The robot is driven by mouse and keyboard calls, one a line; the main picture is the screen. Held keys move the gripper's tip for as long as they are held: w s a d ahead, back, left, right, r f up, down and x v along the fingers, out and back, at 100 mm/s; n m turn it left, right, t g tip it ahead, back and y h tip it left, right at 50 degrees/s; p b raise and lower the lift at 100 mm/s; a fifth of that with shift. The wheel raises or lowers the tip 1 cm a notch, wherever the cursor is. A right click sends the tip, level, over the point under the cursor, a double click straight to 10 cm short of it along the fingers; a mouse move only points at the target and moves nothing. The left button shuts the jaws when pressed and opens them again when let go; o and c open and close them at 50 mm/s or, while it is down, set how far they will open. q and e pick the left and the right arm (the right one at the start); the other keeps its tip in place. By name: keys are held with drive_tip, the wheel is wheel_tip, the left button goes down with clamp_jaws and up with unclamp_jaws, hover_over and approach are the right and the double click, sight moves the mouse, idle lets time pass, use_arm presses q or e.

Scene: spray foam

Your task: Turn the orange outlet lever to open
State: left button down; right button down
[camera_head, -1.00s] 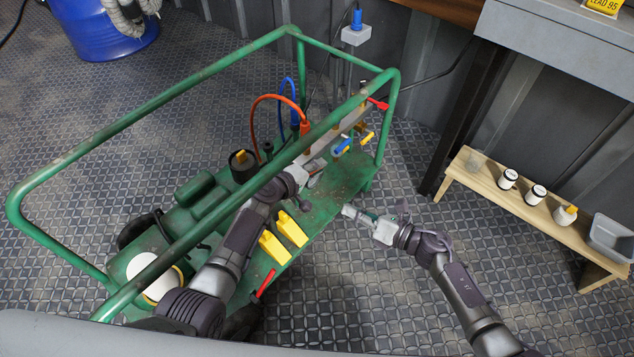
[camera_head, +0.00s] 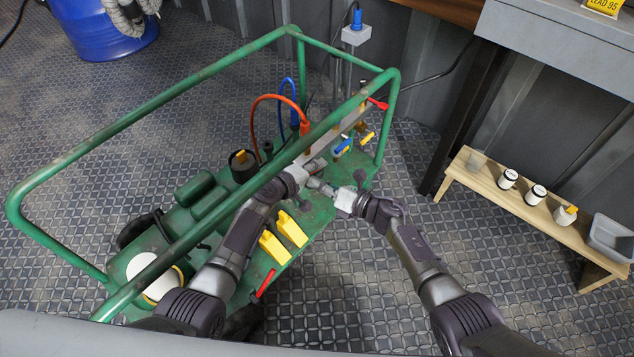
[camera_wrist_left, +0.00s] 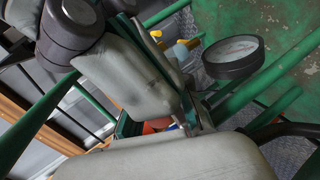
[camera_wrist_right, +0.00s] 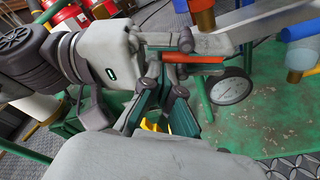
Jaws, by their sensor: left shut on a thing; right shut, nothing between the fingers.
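The orange outlet lever (camera_wrist_right: 193,58) shows in the right wrist view as a flat orange bar at the end of a grey metal bar. A small orange patch in the left wrist view (camera_wrist_left: 158,126) seems to be the same lever, mostly hidden. My left gripper (camera_head: 309,169) is shut on it beneath the cart's top rail; the head view hides the grip. My right gripper (camera_head: 318,184) is shut and empty, close beside the left fingers. In the right wrist view its fingers (camera_wrist_right: 167,82) lie just below the lever; I cannot tell whether they touch it.
A round gauge (camera_wrist_right: 231,88) sits close by. Blue and yellow valve handles (camera_head: 342,147) are right of the grippers. Yellow blocks (camera_head: 283,237) stand on the cart deck. A wooden bench (camera_head: 500,200) stands at right.

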use_arm(q)
drive_tip(key=shift+w+r, duration=0.1)
drive_tip(key=shift+r, duration=0.05)
use_arm(e)
drive_tip(key=shift+w+a+r+m, duration=0.15)
drive_tip(key=shift+w+r+m, duration=0.15)
drive_tip(key=shift+w+r, duration=0.1)
use_arm(q)
drive_tip(key=c, duration=1.1)
unclamp_jaws()
drive_tip(key=shift+c, duration=0.2)
use_arm(e)
drive_tip(key=shift+r, duration=0.1)
